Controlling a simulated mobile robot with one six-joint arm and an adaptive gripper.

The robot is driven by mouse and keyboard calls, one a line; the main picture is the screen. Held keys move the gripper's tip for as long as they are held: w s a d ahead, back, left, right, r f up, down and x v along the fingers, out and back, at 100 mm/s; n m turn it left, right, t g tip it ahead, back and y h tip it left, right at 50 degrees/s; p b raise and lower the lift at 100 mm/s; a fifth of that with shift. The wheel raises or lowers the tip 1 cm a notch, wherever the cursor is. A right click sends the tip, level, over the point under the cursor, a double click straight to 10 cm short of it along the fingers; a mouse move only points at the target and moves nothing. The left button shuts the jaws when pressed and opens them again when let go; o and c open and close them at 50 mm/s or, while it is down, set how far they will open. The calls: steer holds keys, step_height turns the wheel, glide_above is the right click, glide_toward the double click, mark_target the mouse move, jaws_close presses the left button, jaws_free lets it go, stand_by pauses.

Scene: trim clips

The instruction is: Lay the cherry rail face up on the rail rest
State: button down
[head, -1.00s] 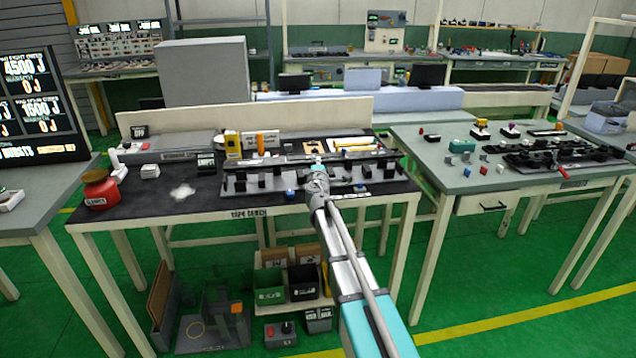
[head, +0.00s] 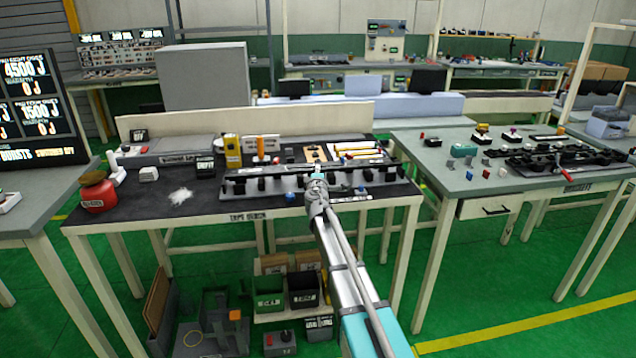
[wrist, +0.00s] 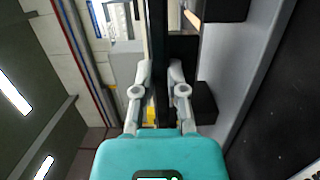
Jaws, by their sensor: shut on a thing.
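A long, thin dark rail (head: 262,172) lies crosswise in my gripper (head: 316,178) in the head view. The wrist view shows both fingers (wrist: 159,92) closed on the sides of the rail (wrist: 160,50). The rail rest appears to be the grey base (head: 246,200) with a row of black blocks on the dark bench. The rail is just over these blocks and roughly parallel to their row. I cannot tell whether it touches them. Its cherry colour does not show, and I cannot tell which face is up.
A red jar (head: 97,196) and a white patch (head: 180,196) are on the bench's left. A yellow box (head: 232,150) and small parts stand behind the rest. A second grey table (head: 450,185) with clips and a fixture is at the right. The bench's front left is mostly clear.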

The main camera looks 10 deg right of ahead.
steer(key=shift+f+b, duration=0.8)
steer(key=shift+f, duration=0.35)
steer(key=shift+f, duration=0.1)
steer(key=c, duration=0.7)
jaws_free()
steer(key=s, duration=0.4)
steer(key=s+a, duration=0.1)
steer(key=s, duration=0.3)
steer(key=s+a, duration=0.1)
steer(key=s, duration=0.3)
